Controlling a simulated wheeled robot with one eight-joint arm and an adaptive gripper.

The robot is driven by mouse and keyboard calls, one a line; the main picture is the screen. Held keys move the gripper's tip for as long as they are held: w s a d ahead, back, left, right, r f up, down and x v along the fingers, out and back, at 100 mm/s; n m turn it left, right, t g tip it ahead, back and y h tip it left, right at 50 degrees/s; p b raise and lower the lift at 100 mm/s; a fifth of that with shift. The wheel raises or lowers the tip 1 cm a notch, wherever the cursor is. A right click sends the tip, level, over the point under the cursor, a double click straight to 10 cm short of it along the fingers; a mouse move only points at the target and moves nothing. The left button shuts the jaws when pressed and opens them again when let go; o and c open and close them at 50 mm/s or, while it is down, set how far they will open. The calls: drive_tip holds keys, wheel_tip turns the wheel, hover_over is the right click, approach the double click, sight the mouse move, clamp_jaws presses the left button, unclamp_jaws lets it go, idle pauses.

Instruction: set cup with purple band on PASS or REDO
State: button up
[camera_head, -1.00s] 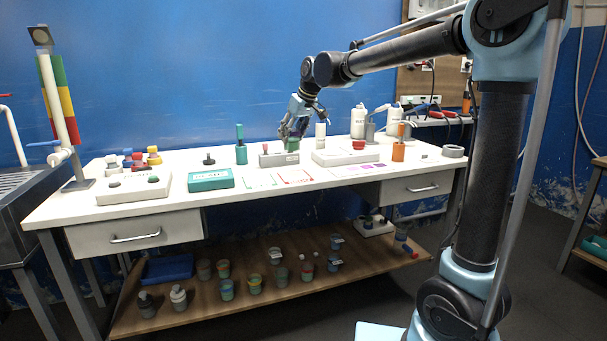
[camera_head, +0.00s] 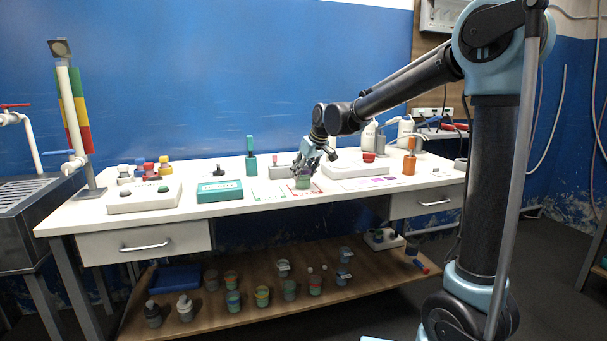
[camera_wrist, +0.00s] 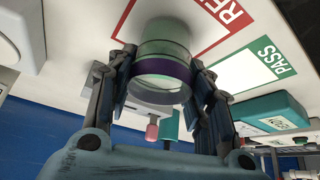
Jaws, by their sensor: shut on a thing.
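The cup with the purple band (camera_wrist: 162,69) is held between the fingers of my gripper (camera_wrist: 160,95) in the wrist view. It looks clear with greenish contents. In the head view the cup (camera_head: 303,182) is under my gripper (camera_head: 306,170), at the REDO card. The red-framed REDO card (camera_wrist: 222,22) lies behind the cup in the wrist view, partly covered by it. Whether the cup's base touches the card is unclear. The green-framed PASS card (camera_wrist: 262,68) is beside it, with nothing on it; it also shows in the head view (camera_head: 268,196).
A teal box (camera_head: 219,191) stands left of the cards. A white block with a red item (camera_head: 368,157) is behind right. An orange bottle (camera_head: 409,165) stands farther right. A grey block (camera_head: 281,172) and a green-handled tool (camera_head: 251,166) are behind the cards.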

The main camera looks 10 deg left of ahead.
drive_tip(key=o, duration=1.2)
drive_tip(key=shift+c, duration=0.2)
drive_tip(key=v, duration=1.2)
drive_tip(key=s+d+f+m+h, duration=0.1)
drive_tip(key=s+d+f+m, duration=0.15)
drive_tip(key=d, duration=0.55)
drive_tip(key=s+d+f+m+h, duration=0.1)
drive_tip(key=s+d+f, duration=0.3)
drive_tip(key=d, duration=0.4)
drive_tip(key=s+d+f+m+h, duration=0.1)
drive_tip(key=s+d+f, duration=0.2)
drive_tip(key=d, duration=0.6)
drive_tip(key=s+d+f+m+g+h, duration=0.1)
drive_tip(key=s+d+f+m, duration=0.5)
drive_tip(key=s+d+f, duration=0.9)
drive_tip(key=s+f, duration=0.2)
drive_tip(key=s, duration=0.1)
drive_tip(key=shift+s+d+h, duration=0.2)
drive_tip(key=shift+d+h, duration=0.2)
drive_tip(key=shift+f, duration=0.15)
